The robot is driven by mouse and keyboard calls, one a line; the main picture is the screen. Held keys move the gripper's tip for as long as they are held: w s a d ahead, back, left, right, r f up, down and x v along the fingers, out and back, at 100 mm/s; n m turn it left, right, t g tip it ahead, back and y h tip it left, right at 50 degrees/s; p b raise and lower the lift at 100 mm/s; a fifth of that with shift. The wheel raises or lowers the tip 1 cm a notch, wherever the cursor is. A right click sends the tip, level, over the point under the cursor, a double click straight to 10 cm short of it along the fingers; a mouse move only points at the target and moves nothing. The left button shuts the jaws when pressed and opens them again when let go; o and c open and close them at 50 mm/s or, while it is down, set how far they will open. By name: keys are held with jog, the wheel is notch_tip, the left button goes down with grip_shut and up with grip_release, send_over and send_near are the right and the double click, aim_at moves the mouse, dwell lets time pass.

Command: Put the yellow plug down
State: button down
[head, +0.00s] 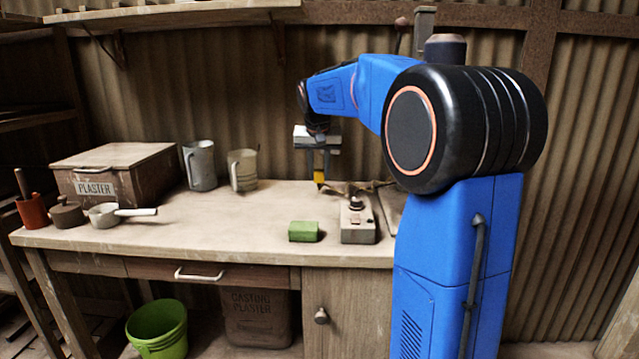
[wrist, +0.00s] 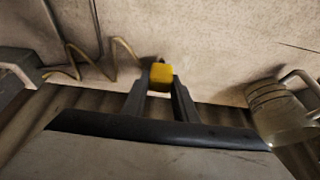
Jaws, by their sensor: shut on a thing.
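The yellow plug (wrist: 161,74) is between the fingertips of my gripper (wrist: 160,84) in the wrist view. My gripper is shut on it. In the head view the yellow plug (head: 319,176) hangs under my gripper (head: 319,165), by the back part of the workbench. It looks a little above the bench top (head: 230,215), though the exact gap is hard to tell. A tan cord (wrist: 90,60) lies on the bench beside the plug in the wrist view.
A grey box with a knob (head: 357,222) and a green block (head: 304,231) stand at the front of the bench. A plaster box (head: 118,170) and small pots are farther left. The bench's middle is clear.

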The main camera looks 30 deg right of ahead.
aim_at(319, 182)
jog(key=shift+f, duration=1.75)
jog(key=shift+f, duration=0.6)
jog(key=c, duration=1.4)
grip_release()
jog(key=shift+r, duration=0.5)
jog(key=v, duration=1.2)
jog(key=shift+r, duration=0.15)
